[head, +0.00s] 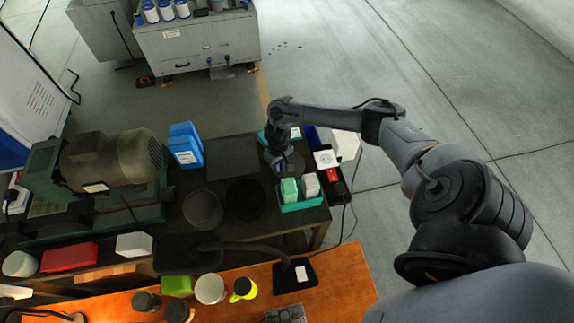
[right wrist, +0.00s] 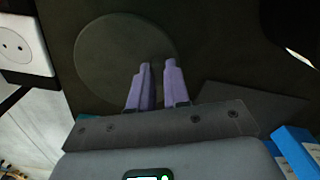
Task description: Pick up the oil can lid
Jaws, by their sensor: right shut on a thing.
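The oil can lid looks like a flat, dark round disc (right wrist: 105,50) in the right wrist view. In the head view it is a dark round shape (head: 297,163) at the right end of the dark bench, partly covered by my gripper. My right gripper (head: 280,164) points down over it. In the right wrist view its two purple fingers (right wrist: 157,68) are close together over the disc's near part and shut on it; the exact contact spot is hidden. I cannot tell whether the disc touches the bench. My left gripper is not in view.
Two dark round vessels (head: 203,208) stand left of the gripper. A teal tray (head: 300,207) with small boxes lies just in front. Blue boxes (head: 185,145) and a green motor machine (head: 110,165) are farther left. A white socket block (right wrist: 24,45) shows in the wrist view.

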